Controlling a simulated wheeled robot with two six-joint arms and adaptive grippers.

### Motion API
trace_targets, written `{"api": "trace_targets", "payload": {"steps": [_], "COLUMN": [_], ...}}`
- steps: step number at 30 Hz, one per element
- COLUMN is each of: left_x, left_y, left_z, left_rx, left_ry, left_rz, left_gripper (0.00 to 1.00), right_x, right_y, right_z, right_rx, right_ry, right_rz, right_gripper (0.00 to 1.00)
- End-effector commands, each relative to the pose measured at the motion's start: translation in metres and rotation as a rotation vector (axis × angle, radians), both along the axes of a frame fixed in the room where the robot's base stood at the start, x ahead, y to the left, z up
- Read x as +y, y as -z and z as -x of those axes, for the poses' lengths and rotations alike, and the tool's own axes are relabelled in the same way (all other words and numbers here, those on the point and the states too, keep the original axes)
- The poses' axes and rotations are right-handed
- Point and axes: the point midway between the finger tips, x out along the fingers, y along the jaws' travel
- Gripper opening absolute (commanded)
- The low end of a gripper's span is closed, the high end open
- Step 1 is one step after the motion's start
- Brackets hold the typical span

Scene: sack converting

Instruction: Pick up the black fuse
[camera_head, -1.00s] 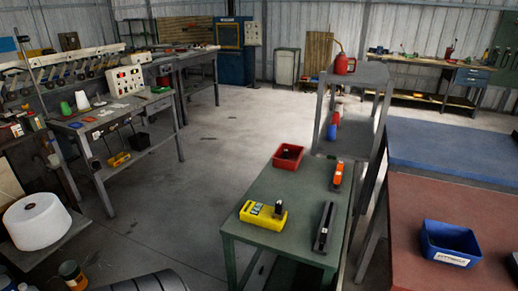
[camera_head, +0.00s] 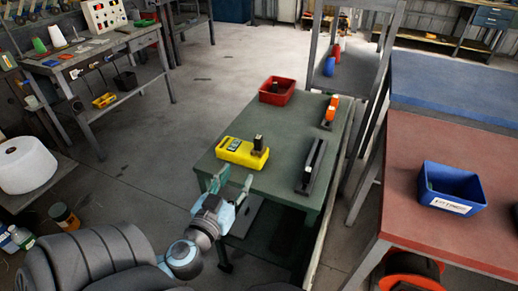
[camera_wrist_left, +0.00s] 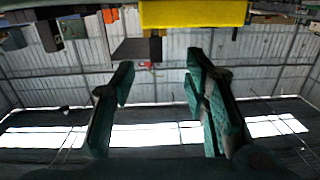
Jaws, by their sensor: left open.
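My left gripper (camera_head: 232,181) is open and empty at the table's near left edge, short of the meter and the block. The upside-down left wrist view shows the yellow meter (camera_wrist_left: 195,13) at the top and a dark block, likely the fuse (camera_wrist_left: 155,47), beyond the spread fingers (camera_wrist_left: 158,80). My right gripper is not in view.
The green table (camera_head: 282,180) also holds a red bin (camera_head: 277,93), an orange-and-black tool (camera_head: 330,110) and a long black bar (camera_head: 311,167). A blue bin (camera_head: 451,190) sits on the red-topped table (camera_head: 410,150) at the right. Floor left of the green table is clear.

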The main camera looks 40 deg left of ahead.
Motion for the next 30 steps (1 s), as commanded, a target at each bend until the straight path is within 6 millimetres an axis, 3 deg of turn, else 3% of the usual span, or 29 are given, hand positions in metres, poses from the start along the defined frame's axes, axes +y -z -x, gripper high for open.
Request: {"api": "trace_targets", "payload": {"steps": [3, 9, 21, 29, 30], "left_x": [0.001, 0.019, 0.037, 0.039, 0.039], "left_y": [-0.019, -0.020, -0.021, -0.020, -0.020], "left_z": [-0.017, -0.068, -0.130, -0.137, -0.137], "left_rx": [-0.052, -0.051, -0.047, -0.044, -0.044], "left_ry": [0.009, 0.009, 0.011, 0.012, 0.012], "left_rz": [0.013, 0.014, 0.015, 0.015, 0.015], "left_gripper": [0.42, 0.42, 0.42, 0.42, 0.35], "right_x": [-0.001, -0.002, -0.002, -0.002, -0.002], "right_y": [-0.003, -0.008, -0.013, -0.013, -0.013], "right_z": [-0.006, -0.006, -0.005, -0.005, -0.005], "right_rx": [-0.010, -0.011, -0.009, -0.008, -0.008], "right_ry": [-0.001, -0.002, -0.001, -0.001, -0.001], "right_rz": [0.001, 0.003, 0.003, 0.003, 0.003], "right_gripper": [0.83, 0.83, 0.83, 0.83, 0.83]}}
